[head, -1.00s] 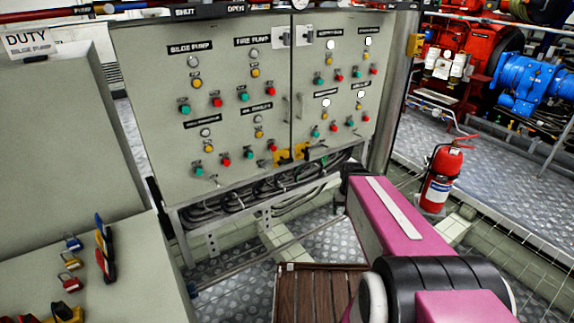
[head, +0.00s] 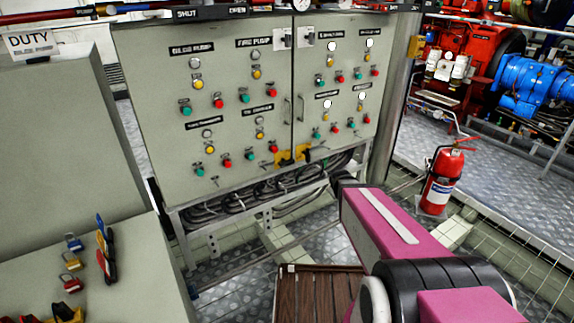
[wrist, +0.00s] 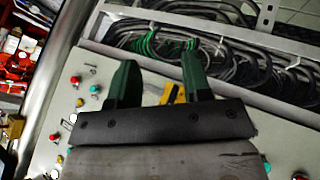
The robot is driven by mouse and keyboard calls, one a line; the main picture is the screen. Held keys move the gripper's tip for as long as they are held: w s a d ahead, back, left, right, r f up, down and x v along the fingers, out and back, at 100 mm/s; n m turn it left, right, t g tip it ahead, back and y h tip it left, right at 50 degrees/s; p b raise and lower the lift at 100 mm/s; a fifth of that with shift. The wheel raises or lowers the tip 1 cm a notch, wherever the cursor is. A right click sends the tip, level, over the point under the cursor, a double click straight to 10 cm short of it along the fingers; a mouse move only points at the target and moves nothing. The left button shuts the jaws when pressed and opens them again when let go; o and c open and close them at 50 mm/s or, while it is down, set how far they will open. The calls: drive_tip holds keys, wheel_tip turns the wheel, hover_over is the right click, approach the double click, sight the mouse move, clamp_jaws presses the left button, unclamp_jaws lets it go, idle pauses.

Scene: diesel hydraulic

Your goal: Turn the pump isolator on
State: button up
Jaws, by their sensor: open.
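The control panel (head: 235,100) is a grey two-door cabinet with labelled rows of lamps and buttons. At its lower edge, near the door seam, is a yellow fitting (head: 285,158) with dark parts beside it; I take it for the pump isolator, but its label and handle position are not readable. In the wrist view, yellow (wrist: 180,95) shows between the green fingers of my gripper (wrist: 158,66), partly hidden by the gripper body. The fingers are apart and point toward the cables below the panel. I cannot tell whether they touch the fitting.
Black cables (head: 235,207) hang in a frame under the panel. A desk (head: 125,265) with padlocks stands at the left. A red fire extinguisher (head: 440,180) stands right of my arm. A wooden slatted surface (head: 318,295) lies in front. Two grey switches sit at the panel's top.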

drive_tip(key=w+a+n+t+y, duration=0.1)
drive_tip(key=w+a+n+t, duration=0.25)
drive_tip(key=w, duration=0.25)
drive_tip(key=n+t+y, duration=0.4)
drive_tip(key=n+y, duration=0.6)
drive_tip(key=n, duration=0.4)
approach(288, 164)
drive_tip(key=x, duration=1.1)
drive_tip(key=shift+w+f, duration=0.1)
drive_tip(key=shift+w, duration=0.05)
clamp_jaws()
